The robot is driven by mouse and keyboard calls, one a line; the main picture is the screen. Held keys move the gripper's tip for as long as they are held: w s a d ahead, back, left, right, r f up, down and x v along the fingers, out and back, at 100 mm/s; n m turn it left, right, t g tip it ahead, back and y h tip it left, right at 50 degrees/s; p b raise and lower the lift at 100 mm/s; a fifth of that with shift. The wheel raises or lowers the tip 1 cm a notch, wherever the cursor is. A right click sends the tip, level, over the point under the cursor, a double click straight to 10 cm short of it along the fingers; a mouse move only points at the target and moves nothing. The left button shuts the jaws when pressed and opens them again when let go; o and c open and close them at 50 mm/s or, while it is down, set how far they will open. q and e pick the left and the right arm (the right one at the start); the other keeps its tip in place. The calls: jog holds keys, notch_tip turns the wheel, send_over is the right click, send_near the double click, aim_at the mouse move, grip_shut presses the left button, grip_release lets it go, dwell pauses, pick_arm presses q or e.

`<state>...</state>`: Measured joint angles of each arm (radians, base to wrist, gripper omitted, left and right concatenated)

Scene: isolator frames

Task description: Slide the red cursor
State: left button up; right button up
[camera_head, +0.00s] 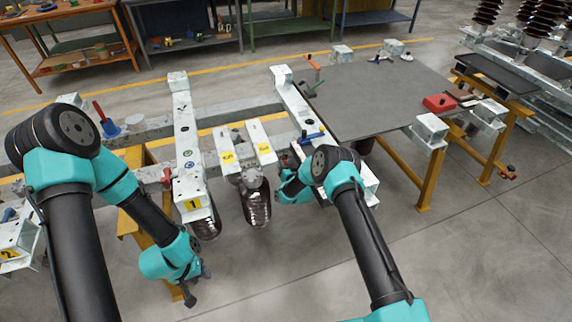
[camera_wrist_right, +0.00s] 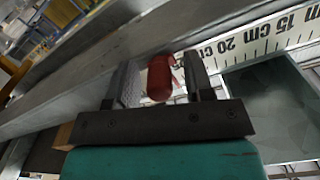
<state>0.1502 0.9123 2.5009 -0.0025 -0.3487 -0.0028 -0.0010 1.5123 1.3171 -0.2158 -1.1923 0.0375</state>
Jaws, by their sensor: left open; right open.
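The red cursor (camera_wrist_right: 160,80) shows in the right wrist view as a small rounded red piece beside a white ruler (camera_wrist_right: 265,38) with black centimetre marks. My right gripper (camera_wrist_right: 160,75) is open, with one dark finger on each side of the cursor. I cannot tell whether either finger touches it. In the head view my right gripper (camera_head: 287,165) is low by the right white beam, and its fingers are mostly hidden by my own wrist. My left gripper (camera_head: 197,284) is open and empty, pointing down over the floor in front of the left white beam.
A grey tabletop (camera_head: 375,95) carries a red block (camera_head: 439,103) at right. The floor in front is clear.

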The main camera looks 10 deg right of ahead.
jog(key=shift+c, duration=0.4)
grip_shut()
